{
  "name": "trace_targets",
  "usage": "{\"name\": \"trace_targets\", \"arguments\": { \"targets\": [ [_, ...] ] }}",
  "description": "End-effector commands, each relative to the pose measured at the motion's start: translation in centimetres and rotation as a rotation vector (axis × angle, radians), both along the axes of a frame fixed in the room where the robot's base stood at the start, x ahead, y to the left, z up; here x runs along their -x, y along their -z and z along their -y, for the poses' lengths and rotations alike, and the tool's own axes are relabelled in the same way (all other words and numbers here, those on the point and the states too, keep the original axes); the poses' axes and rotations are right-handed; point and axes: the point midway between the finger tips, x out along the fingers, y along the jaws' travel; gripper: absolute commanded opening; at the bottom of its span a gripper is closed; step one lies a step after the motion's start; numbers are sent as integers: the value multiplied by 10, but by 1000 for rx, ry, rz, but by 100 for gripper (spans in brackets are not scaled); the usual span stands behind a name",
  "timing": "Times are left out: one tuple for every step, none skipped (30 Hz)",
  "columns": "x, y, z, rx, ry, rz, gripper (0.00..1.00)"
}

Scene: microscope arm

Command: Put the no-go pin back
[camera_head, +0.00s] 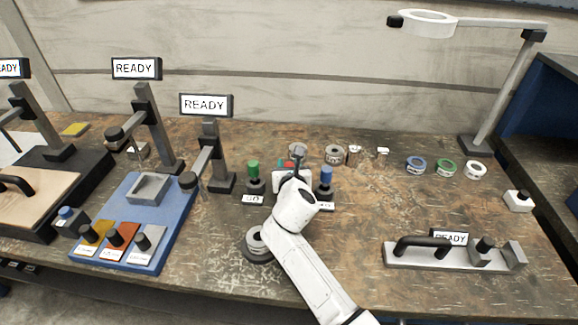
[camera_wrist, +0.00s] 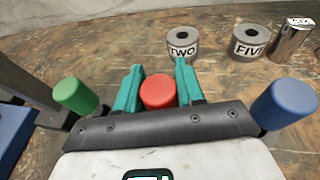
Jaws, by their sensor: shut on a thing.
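My gripper (camera_head: 284,164) is over the middle of the bench. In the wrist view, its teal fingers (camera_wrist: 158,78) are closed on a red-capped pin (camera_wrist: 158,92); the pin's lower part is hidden. A green-capped pin (camera_head: 253,170) stands in a black base with a GO label, left of my gripper; its cap also shows in the wrist view (camera_wrist: 76,95). A blue-capped pin (camera_head: 326,179) stands in a dark base on the right, and also shows in the wrist view (camera_wrist: 284,104). The label by the blue pin is partly hidden. Whether the red pin touches anything below is hidden.
Grey rings marked TWO (camera_wrist: 183,44) and FIVE (camera_wrist: 250,42) lie beyond my fingers. A grey stand with a READY sign (camera_head: 206,105) and the blue fixture (camera_head: 180,205) are left. Bare bench lies between.

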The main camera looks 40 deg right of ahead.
Motion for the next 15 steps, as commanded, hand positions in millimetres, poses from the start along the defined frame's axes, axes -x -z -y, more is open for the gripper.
{"name": "trace_targets", "arguments": {
  "targets": [
    [0, 2, 0, 0, 0, 0, 0],
    [0, 3, 0, 0, 0, 0, 0],
    [0, 3, 0, -1, 0, -1, 41],
    [0, 2, 0, -1, 0, -1, 44],
    [0, 2, 0, -1, 0, -1, 46],
    [0, 2, 0, 0, 1, -1, 50],
    [0, 2, 0, -1, 0, -1, 53],
    [0, 2, 0, -1, 0, -1, 56],
    [0, 2, 0, -1, 0, -1, 60],
    [0, 2, 0, -1, 0, -1, 63],
    [0, 2, 0, -1, 0, -1, 63],
    [0, 2, 0, -1, 0, -1, 63],
    [0, 2, 0, -1, 0, -1, 63],
    [0, 2, 0, -1, 0, -1, 63],
    [0, 2, 0, -1, 0, -1, 63]
  ]
}}
